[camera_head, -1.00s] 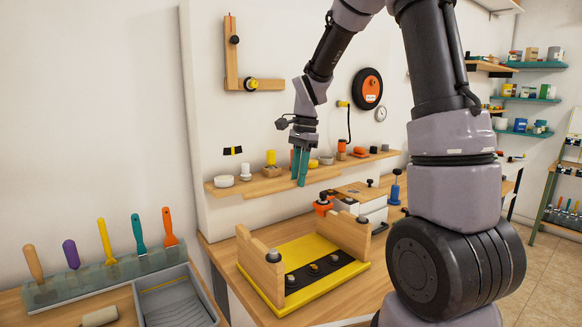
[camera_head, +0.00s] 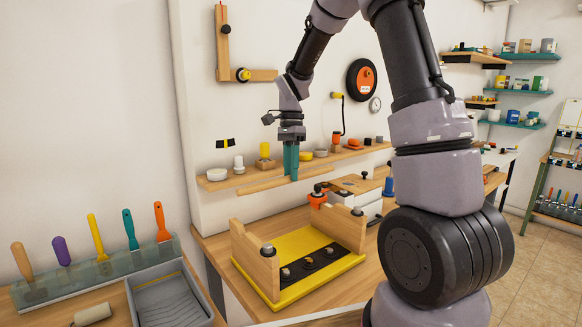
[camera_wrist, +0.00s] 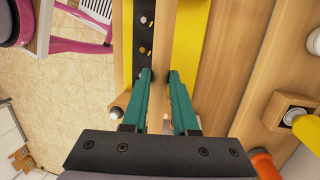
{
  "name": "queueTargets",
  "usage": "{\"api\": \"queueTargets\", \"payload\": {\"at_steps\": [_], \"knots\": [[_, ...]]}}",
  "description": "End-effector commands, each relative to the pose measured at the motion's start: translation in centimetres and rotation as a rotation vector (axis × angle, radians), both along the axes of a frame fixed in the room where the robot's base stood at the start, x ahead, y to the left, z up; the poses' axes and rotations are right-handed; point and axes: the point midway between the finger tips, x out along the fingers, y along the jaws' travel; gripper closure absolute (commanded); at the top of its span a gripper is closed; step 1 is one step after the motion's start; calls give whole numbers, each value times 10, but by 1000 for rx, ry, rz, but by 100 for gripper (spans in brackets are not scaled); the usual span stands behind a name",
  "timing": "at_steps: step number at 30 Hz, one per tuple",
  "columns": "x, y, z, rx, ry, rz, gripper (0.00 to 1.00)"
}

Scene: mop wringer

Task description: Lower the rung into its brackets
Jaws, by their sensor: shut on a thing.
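My gripper (camera_head: 291,172) is shut on the rung (camera_head: 262,185), a pale wooden bar held high above the yellow frame (camera_head: 292,294), in front of the wall shelf. In the wrist view the rung (camera_wrist: 163,35) runs lengthwise between my teal fingers (camera_wrist: 159,80). Below it, the frame has two upright wooden side boards, left (camera_head: 256,258) and right (camera_head: 338,222). Dark round fittings, one on the left board's end (camera_head: 268,249) and one on the right board's (camera_head: 357,211), may belong to the brackets; the slots themselves are too small to tell. The rung is clear of the boards.
The frame stands on a wooden bench (camera_head: 212,243). Behind it are an orange clamp-like part (camera_head: 317,198) and a white box (camera_head: 345,202). A wall shelf (camera_head: 215,184) holds several small items. A grey tray (camera_head: 172,300) and a tool rack (camera_head: 100,270) stand at left.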

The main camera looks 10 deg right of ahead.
Motion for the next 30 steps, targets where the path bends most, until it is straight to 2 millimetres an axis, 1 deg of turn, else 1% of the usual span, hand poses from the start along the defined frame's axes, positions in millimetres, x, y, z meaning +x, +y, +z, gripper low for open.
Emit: {"api": "queueTargets", "payload": {"at_steps": [18, 24, 30], "knots": [[0, 0, -61, 0, 1, 1, 100], [0, 0, -75, 1, 1, 0, 100], [0, 0, -80, 0, 0, 0, 100]]}}
